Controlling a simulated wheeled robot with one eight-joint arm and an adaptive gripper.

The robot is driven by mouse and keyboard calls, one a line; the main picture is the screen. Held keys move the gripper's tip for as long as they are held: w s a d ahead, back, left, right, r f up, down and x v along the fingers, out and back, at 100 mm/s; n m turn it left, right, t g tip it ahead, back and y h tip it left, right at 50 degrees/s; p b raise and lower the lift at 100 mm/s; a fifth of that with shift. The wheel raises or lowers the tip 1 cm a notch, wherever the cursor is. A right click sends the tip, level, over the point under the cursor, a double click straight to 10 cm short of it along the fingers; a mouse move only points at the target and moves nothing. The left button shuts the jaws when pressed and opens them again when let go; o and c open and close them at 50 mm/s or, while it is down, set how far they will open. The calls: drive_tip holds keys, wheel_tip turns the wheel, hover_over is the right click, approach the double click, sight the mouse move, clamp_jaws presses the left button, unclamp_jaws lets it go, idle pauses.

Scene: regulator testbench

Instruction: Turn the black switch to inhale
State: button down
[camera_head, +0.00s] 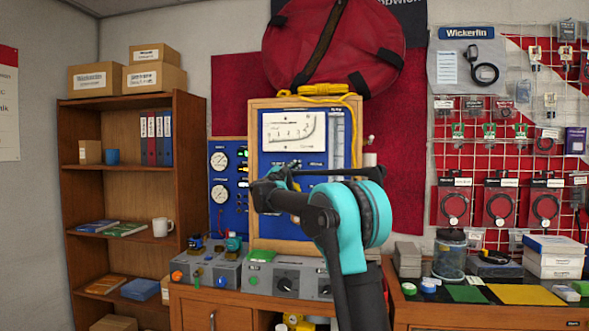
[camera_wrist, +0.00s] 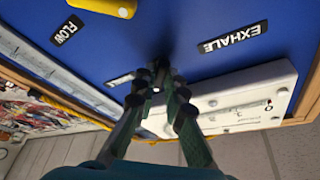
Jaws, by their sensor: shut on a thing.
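The blue panel in the wooden frame (camera_head: 252,150) stands on the bench, with a white gauge plate (camera_head: 292,131) at its top. My gripper (camera_wrist: 158,82) reaches the blue panel face in the wrist view. Its fingers are shut on the black switch (camera_wrist: 160,58), which is dark and mostly hidden between and behind them. The EXHALE label (camera_wrist: 232,37) reads upside down, to the right of the switch. A FLOW label (camera_wrist: 66,30) is at upper left. A small label (camera_wrist: 120,79) beside the left finger is too small to read. In the head view my arm hides the switch and fingertips.
A blue panel with round gauges (camera_head: 219,161) stands just left of the framed panel. Grey control boxes (camera_head: 285,285) sit on the bench below my arm. A wooden shelf (camera_head: 115,101) is at left. A jar (camera_head: 450,250) and white boxes (camera_head: 553,262) stand at right.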

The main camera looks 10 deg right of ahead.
drive_tip(key=shift+m, duration=0.5)
drive_tip(key=c, duration=1.6)
unclamp_jaws()
drive_tip(key=v, duration=1.2)
drive_tip(key=shift+a, duration=0.1)
